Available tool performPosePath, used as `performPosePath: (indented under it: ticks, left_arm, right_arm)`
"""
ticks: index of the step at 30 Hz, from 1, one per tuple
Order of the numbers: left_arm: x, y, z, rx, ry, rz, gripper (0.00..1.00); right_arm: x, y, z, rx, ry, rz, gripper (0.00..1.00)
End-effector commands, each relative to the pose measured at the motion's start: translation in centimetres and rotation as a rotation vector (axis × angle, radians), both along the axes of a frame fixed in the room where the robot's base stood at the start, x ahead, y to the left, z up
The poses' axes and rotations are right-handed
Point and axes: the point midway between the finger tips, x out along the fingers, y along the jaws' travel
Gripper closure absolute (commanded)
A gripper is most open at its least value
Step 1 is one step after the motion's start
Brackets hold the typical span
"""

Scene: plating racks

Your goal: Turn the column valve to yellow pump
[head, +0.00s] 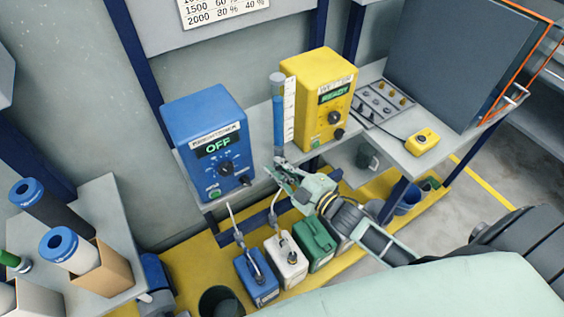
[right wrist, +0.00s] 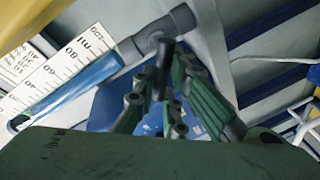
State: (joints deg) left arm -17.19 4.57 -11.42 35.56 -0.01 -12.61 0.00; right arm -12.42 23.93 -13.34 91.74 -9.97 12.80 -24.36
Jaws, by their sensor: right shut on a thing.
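The column (head: 278,120) is an upright clear tube with blue liquid and a grey cap, beside a white scale. My right gripper (head: 281,172) is at the column's lower end. In the right wrist view its fingers (right wrist: 160,100) are shut on the dark valve handle (right wrist: 164,55), just beside the grey fitting below the tube (right wrist: 75,88). The fingers hide part of the valve, and I cannot tell which way it points. My left gripper is out of view.
Blue, white and green canisters (head: 288,262) stand on the yellow lower shelf under my right gripper. A tray of small parts (head: 380,100) and a small yellow box (head: 421,142) lie on the bench at right. Blue-topped rolls (head: 60,245) stand at left.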

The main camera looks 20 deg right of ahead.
Motion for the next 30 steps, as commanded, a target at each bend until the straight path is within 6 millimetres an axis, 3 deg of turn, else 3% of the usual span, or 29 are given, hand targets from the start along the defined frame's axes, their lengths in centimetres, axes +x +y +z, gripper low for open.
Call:
performPosePath:
  ticks: [12,26,27,30]
  left_arm:
    - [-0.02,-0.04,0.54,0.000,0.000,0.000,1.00]
    - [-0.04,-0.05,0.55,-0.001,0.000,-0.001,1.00]
    - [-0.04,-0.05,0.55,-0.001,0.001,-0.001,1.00]
    - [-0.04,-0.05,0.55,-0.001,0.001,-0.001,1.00]
  right_arm:
    - [0.02,0.16,-0.32,-0.154,-0.024,-0.001,1.00]
    - [0.02,0.18,-0.41,-0.169,-0.026,-0.001,1.00]
    - [0.02,0.18,-0.41,-0.169,-0.026,-0.001,0.88]
    - [0.01,0.20,-0.42,-0.167,-0.025,-0.001,0.79]
